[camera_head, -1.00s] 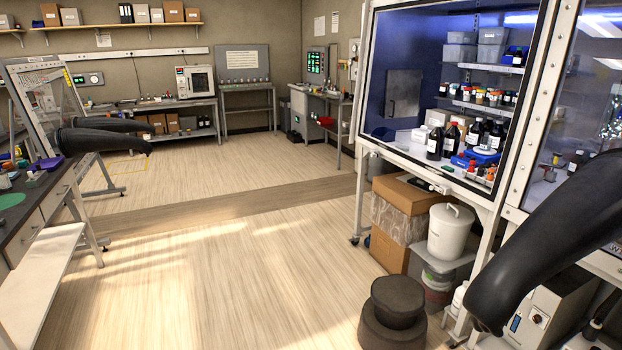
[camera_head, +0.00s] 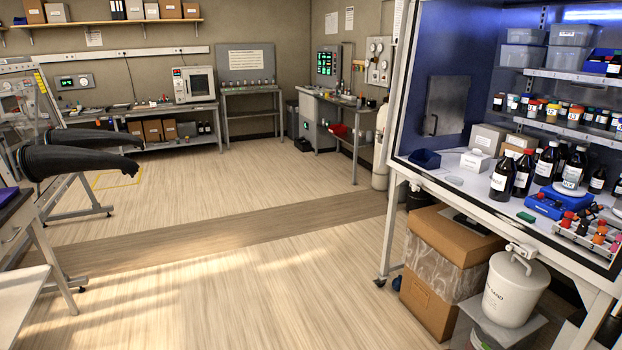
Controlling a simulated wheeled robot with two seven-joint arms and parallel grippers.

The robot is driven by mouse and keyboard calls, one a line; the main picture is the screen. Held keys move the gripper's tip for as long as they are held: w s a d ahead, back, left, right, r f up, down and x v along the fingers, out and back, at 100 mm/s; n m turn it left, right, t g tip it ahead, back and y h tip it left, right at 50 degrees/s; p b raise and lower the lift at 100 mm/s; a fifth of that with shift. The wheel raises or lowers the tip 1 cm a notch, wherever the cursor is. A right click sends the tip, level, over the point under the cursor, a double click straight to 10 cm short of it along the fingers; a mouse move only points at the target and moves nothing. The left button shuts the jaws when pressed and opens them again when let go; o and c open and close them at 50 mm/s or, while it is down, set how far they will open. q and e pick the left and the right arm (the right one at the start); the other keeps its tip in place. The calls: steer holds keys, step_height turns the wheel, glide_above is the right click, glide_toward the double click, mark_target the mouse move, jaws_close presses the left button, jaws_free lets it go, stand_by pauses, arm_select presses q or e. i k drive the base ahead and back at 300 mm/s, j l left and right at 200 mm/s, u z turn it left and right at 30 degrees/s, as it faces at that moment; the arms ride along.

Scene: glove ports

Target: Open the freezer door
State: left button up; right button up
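I cannot make out a freezer or a freezer door in this view. A white box-shaped appliance (camera_head: 194,85) with a front window stands on the back bench; I cannot tell what it is. A grey square panel (camera_head: 447,105) with a small handle is on the inner wall of the blue-lined cabinet at right, and it looks shut. Neither of my grippers is in view.
A glass-fronted cabinet (camera_head: 400,90) holding bottles fills the right. Black glove sleeves (camera_head: 80,150) stick out from the left. The wooden floor (camera_head: 230,250) between is clear.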

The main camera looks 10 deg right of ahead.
mark_target(446, 95)
steer(key=i, duration=1.7)
steer(key=i+z, duration=0.45)
steer(key=i+j+z, duration=0.15)
steer(key=i+z, duration=0.3)
steer(key=i+j+z, duration=0.4)
steer(key=l, duration=0.1)
